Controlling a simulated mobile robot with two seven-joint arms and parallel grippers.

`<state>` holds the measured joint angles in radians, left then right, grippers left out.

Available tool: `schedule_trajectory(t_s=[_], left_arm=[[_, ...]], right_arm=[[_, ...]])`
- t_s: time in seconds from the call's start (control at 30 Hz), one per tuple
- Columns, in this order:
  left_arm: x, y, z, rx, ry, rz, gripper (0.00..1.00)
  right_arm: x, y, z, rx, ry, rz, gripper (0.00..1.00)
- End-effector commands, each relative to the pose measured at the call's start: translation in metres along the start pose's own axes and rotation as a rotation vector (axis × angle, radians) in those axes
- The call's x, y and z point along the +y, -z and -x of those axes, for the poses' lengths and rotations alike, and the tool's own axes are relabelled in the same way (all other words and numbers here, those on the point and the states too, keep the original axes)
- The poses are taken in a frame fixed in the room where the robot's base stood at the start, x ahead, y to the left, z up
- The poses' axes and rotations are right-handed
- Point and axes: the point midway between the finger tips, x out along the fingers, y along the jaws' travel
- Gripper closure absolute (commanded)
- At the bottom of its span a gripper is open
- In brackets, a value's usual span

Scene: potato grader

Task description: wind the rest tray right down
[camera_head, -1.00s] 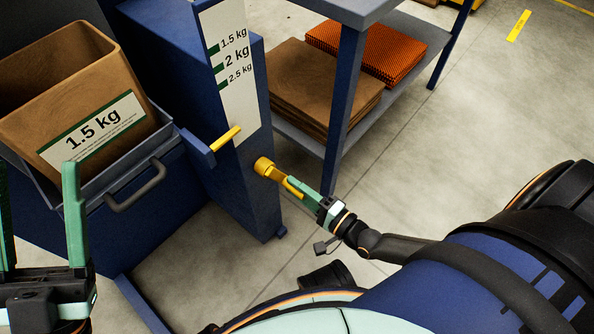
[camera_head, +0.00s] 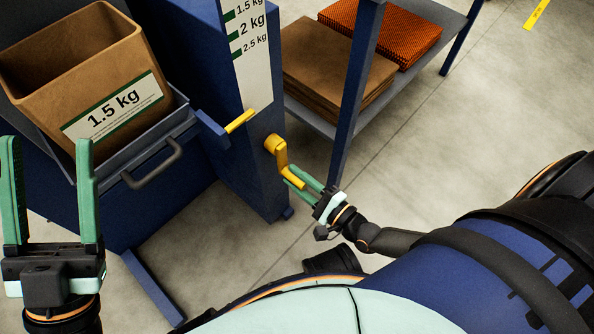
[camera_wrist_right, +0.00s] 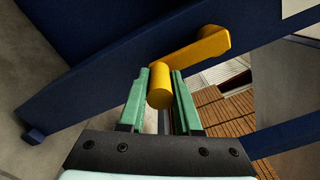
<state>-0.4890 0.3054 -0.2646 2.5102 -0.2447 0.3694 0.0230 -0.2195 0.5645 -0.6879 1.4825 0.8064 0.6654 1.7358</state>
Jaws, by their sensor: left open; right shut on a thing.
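The grey rest tray (camera_head: 187,122) holds a brown paper bag (camera_head: 90,70) labelled 1.5 kg at the left. A yellow pointer (camera_head: 239,121) sits at the lower end of the white weight scale (camera_head: 245,70), below the 2.5 kg mark. The yellow crank (camera_head: 279,154) is on the side of the blue column. My right gripper (camera_head: 294,180) is shut on the crank's handle, which shows as a yellow cylinder (camera_wrist_right: 160,88) between its fingers in the right wrist view. My left gripper (camera_head: 47,145) is open and empty, upright in front of the bag and tray.
A dark handle (camera_head: 152,165) is on the tray's front. A blue-legged shelf table (camera_head: 352,90) with stacked brown sacks (camera_head: 335,75) and orange netting (camera_head: 380,38) stands right behind the crank. The concrete floor to the right is open.

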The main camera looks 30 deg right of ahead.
Motion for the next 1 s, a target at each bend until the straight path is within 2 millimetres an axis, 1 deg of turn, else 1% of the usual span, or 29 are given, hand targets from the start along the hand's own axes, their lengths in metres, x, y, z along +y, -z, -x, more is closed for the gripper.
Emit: schedule_trajectory(t_s=[0.03, 0.23, 0.27, 0.5, 0.53, 1.0], left_arm=[[0.0002, -0.0004, 0.0004, 0.0, 0.0, 0.0, 0.38], [0.0, -0.0005, 0.0004, -0.001, 0.0, 0.0, 0.38], [0.0, -0.0005, 0.0004, -0.001, 0.0, 0.0, 0.38], [-0.0003, -0.0004, 0.0004, -0.001, 0.0, -0.001, 0.38], [-0.0003, -0.0004, 0.0003, -0.001, 0.0, -0.001, 0.38], [-0.0005, -0.001, 0.0007, -0.004, -0.001, -0.002, 0.38]], right_arm=[[0.0061, -0.0008, 0.0026, 0.002, -0.014, -0.007, 1.0], [0.0065, -0.0011, 0.0027, 0.002, -0.015, -0.006, 1.0], [0.0066, -0.0011, 0.0027, 0.002, -0.015, -0.006, 0.67], [0.0044, -0.0009, 0.0018, 0.001, -0.01, -0.003, 0.4], [0.004, -0.0008, 0.0016, 0.001, -0.009, -0.003, 0.38], [0.0007, -0.0001, 0.0004, 0.0, -0.002, 0.006, 0.38]])
